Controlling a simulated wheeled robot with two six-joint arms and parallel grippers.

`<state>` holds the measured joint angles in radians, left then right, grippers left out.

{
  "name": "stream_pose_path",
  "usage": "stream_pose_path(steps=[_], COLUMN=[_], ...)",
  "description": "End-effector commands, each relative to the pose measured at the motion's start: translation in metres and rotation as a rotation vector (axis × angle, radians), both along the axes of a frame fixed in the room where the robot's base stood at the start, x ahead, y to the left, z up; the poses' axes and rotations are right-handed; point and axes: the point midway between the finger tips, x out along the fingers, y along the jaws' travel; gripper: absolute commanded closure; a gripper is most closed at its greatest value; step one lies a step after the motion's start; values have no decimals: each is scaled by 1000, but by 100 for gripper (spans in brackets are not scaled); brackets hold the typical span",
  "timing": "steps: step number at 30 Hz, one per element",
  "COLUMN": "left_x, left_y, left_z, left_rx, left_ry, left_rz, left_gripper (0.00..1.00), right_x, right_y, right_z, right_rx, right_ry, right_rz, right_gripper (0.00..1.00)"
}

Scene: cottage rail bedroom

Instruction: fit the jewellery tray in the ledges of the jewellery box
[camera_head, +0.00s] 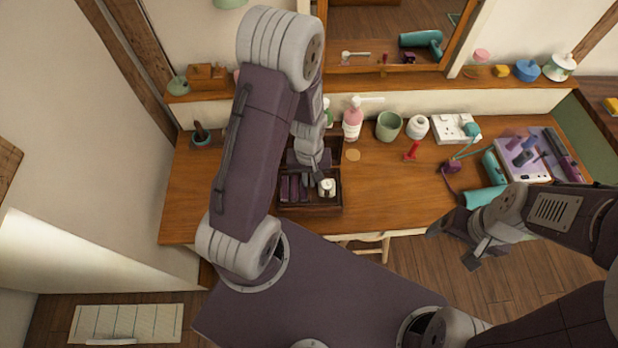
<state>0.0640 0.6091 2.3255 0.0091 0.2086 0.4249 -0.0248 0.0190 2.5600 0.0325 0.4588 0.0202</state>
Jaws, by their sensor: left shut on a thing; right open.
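The dark brown wooden jewellery box (311,208) stands near the front edge of the dressing table, left of its middle. The jewellery tray (283,190), dark with purple strips, shows at the box's near part. My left gripper (308,180) points down over it and is shut on the tray; its fingers are hard to make out against the dark wood. My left arm hides much of the box's left and far side, and I cannot tell whether the tray rests on the ledges. My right gripper (453,246) is open and empty in front of the table.
A small white item (327,187) sits at the tray's right side. Behind stand a pink bottle (352,122), a green cup (389,126) and a white jar (418,127). A red stamp-like item (411,151) and a teal hairdryer (485,196) lie rightward. Bare tabletop (375,195) lies right of the box.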

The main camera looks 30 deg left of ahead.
Motion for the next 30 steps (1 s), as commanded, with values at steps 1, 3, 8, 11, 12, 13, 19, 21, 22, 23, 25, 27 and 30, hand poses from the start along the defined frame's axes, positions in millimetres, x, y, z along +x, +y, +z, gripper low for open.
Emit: stream_pose_path(steps=[1,3,8,11,12,13,19,21,22,23,25,27,30], left_x=[0,0,0,0,0,0,0,0,0,0,0,0,0], left_y=[0,0,0,0,0,0,0,0,0,0,0,0,0], left_z=[0,0,0,-1,-1,-2,-7,-7,-6,-6,-6,-6,-6], left_rx=[0,0,0,0,0,0,0,0,0,0,0,0,0], left_ry=[0,0,0,0,0,0,0,0,0,0,0,0,0], left_rz=[0,0,0,0,0,0,0,0,0,0,0,0,0], left_gripper=[100,100,100,100,100,100,100,100,100,100,88,68,68], right_x=[0,0,0,0,0,0,0,0,0,0,0,0,0], right_y=[0,0,0,0,0,0,0,0,0,0,0,0,0], right_z=[0,0,0,0,-1,-1,-4,-3,-3,-3,-3,-3,-3], right_rx=[0,0,0,0,0,0,0,0,0,0,0,0,0], right_ry=[0,0,0,0,0,0,0,0,0,0,0,0,0], right_rz=[0,0,0,0,0,0,0,0,0,0,0,0,0], right_gripper=[19,19,19,19,19,19,19,19,19,19,19,19,19])
